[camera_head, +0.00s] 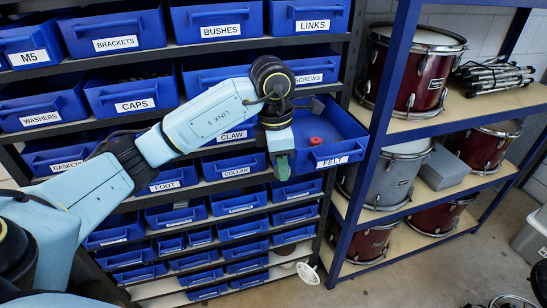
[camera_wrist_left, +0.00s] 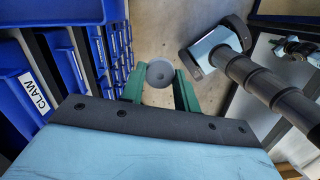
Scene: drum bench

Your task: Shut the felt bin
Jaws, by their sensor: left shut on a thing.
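The felt bin (camera_head: 342,160) is a blue drawer with a white FELT label, in the head view at the right end of its row. It stands pulled out past the neighbouring bins, and a small red thing (camera_head: 315,141) lies inside. My left gripper (camera_head: 282,170) points down at the left of the bin's front. In the left wrist view, the green fingers (camera_wrist_left: 160,90) are shut on a small round grey thing (camera_wrist_left: 160,73). I cannot tell whether they touch the bin.
Blue labelled bins fill the dark rack, including the claw bin (camera_head: 232,136) and collar bin (camera_head: 236,171). A blue-framed shelf (camera_head: 388,85) with drums stands close on the right of the felt bin. A round white thing (camera_head: 308,273) is low down near the rack.

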